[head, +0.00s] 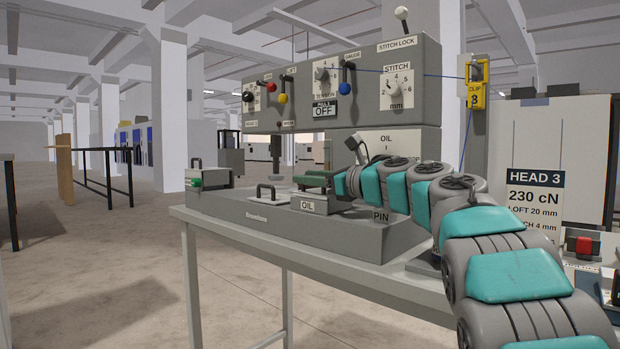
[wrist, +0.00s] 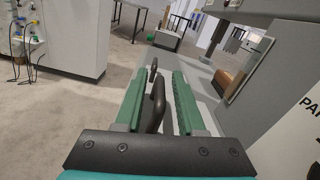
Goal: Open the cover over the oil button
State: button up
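The box labelled OIL (head: 307,206) sits on the front of the grey machine bed. Its top is partly hidden by my gripper (head: 314,181), and I cannot see the oil button. In the wrist view a dark handle (wrist: 156,103) stands between the two green fingers of my gripper (wrist: 160,82), with a gap visible on each side. The handle seems to be the one on the oil cover. My gripper is open around it, and contact is not visible. The cover appears closed, though the gripper hides much of it.
A second small handle (head: 266,192) on a plate is left of the OIL box; a grey box with a green button (head: 196,181) is at the bed's left end. The control panel (head: 340,85) rises behind. A PIN label (head: 381,216) is right of the OIL box.

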grip_shut()
dwell(1.2)
